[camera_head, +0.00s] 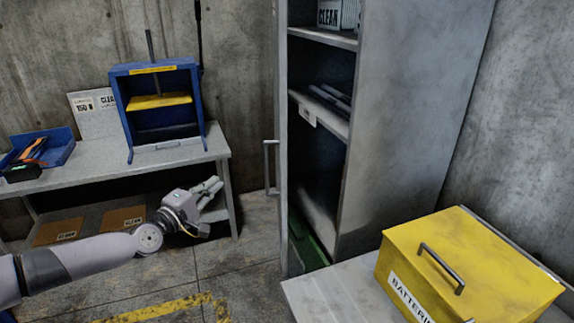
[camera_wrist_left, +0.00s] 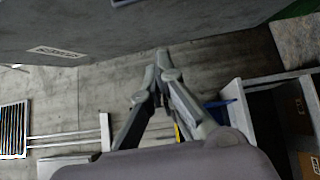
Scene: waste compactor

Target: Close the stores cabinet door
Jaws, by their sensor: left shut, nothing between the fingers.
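The tall grey stores cabinet (camera_head: 415,120) stands right of centre in the head view. Its door (camera_head: 282,120) stands open and is seen nearly edge-on at the left of the opening, with a bar handle (camera_head: 268,168) on its left side. My left gripper (camera_head: 217,188) is left of the door and handle, apart from them, with its fingers shut and empty. The shut fingers also show in the left wrist view (camera_wrist_left: 160,62). A dark grey panel with a label fills the top of that view; I cannot tell whether it is the door. My right gripper is not in view.
A grey bench (camera_head: 170,157) with a blue press (camera_head: 160,100) and a blue bin (camera_head: 45,150) stands at the left. A yellow batteries box (camera_head: 465,265) sits on a grey surface (camera_head: 335,290) in front of the cabinet. Floor between bench and door looks clear.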

